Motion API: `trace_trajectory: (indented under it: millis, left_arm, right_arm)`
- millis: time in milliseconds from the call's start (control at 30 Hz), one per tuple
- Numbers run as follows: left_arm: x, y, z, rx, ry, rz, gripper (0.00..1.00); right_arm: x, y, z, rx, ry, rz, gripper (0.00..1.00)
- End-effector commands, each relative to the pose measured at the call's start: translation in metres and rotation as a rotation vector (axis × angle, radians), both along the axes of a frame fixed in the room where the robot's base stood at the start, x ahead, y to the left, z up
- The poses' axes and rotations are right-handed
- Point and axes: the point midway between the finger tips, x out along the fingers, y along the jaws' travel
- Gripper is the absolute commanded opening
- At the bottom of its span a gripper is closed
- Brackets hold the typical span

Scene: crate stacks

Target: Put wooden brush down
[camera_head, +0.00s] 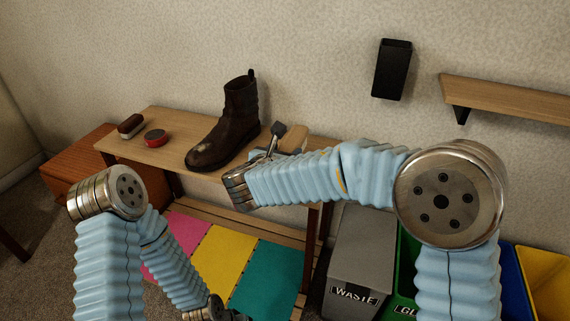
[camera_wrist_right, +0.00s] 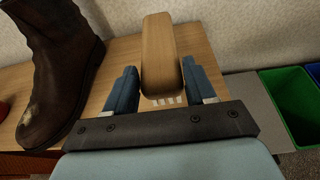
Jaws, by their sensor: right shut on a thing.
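The wooden brush (camera_wrist_right: 159,52) has a tan wooden back and a row of pale bristles at its near end. It sits between the two blue fingers of my right gripper (camera_wrist_right: 161,84), which is shut on it. In the head view the brush (camera_head: 296,138) is partly hidden by the gripper, at the right end of the wooden bench (camera_head: 172,150). It is over the bench top or on it; I cannot tell if it touches.
A dark brown boot (camera_head: 232,125) stands on the bench left of the brush. A red tin (camera_head: 155,138) and a dark brush (camera_head: 131,125) are further left. A grey waste bin (camera_head: 362,252) and coloured bins stand below right. A wall shelf (camera_head: 505,98) is at upper right.

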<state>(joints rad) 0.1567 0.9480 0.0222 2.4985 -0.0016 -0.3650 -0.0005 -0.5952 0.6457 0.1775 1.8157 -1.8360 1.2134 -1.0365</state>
Motion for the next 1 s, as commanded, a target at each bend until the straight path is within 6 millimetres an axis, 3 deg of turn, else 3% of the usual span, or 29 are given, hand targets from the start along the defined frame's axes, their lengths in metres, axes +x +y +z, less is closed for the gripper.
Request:
trace_trajectory:
  millis: [167, 333, 700, 733, 867, 1000]
  left_arm:
    - [0.000, 0.000, 0.000, 0.000, 0.000, 0.000, 0.86]
    - [0.000, 0.001, -0.003, 0.001, 0.000, 0.001, 0.86]
    - [0.001, 0.002, -0.007, 0.002, -0.002, 0.003, 0.86]
    - [0.001, 0.002, -0.005, 0.003, -0.002, 0.003, 0.86]
    - [0.001, 0.002, -0.005, 0.002, -0.002, 0.003, 0.86]
    - [0.001, 0.002, -0.005, 0.002, -0.002, 0.003, 0.86]
  right_arm:
    - [0.009, -0.002, -0.012, -0.001, 0.000, -0.001, 0.16]
    - [0.010, -0.002, -0.039, -0.001, 0.002, 0.001, 0.16]
    - [0.010, -0.002, -0.046, 0.000, -0.001, 0.001, 0.16]
    - [0.010, -0.002, -0.045, 0.000, -0.001, 0.000, 0.58]
    - [0.010, -0.002, -0.044, 0.000, 0.000, 0.000, 0.78]
    - [0.010, -0.002, -0.044, 0.000, -0.001, 0.000, 0.80]
